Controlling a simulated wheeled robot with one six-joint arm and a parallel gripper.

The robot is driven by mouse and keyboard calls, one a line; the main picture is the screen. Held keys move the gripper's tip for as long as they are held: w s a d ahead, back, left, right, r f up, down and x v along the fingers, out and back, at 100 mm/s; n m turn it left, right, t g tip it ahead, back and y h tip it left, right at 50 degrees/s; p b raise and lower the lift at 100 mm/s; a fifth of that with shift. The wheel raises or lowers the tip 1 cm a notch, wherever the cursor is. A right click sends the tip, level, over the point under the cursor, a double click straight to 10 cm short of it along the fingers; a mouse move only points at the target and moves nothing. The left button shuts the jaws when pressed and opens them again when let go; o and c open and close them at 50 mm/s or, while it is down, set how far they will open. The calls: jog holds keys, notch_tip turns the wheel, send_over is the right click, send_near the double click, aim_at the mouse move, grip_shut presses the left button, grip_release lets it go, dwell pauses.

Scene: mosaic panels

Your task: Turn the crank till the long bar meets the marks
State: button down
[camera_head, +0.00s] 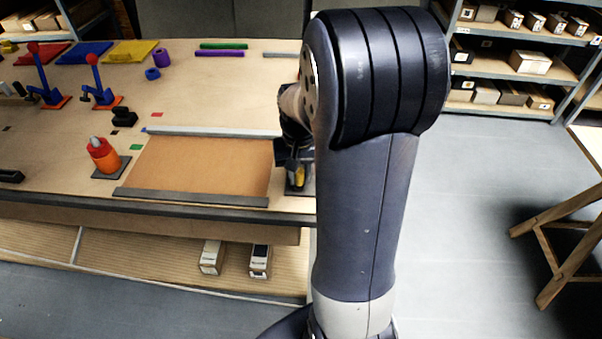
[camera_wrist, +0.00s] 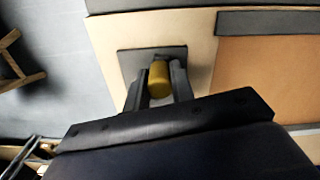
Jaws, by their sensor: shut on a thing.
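A yellow handle (camera_wrist: 159,80), seemingly the crank's grip, stands over a dark square plate (camera_wrist: 135,63) at the table corner in the wrist view. My gripper (camera_wrist: 157,84) is shut on it, one finger on each side. In the head view the yellow handle (camera_head: 300,179) shows only partly, below my gripper (camera_head: 292,168), and my arm hides the rest. A long grey bar (camera_head: 215,132) runs along the far side of a brown panel (camera_head: 200,168). Another long grey bar (camera_head: 190,198) lies along its near side. I cannot tell which small coloured patches are the marks.
Left of the panel stand an orange and red knob (camera_head: 103,155) on a plate and a green patch (camera_head: 137,147). Red-topped levers (camera_head: 95,80) stand farther back. A lower shelf (camera_head: 130,262) holds two boxes. Open floor (camera_head: 470,200) lies to the right.

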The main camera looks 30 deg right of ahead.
aim_at(299, 171)
jog(key=c, duration=1.2)
grip_release()
notch_tip(299, 171, up, 11)
jog(key=shift+f+b, duration=0.1)
jog(key=shift+b, duration=0.3)
notch_tip(299, 171, down, 10)
jog(key=shift+f+p, duration=0.1)
jog(key=shift+p, duration=0.35)
jog(key=shift+d+f, duration=0.1)
jog(key=shift+f, duration=0.25)
jog(key=shift+s+d+n, duration=0.15)
jog(key=shift+s+n, duration=0.1)
jog(key=shift+n, duration=0.55)
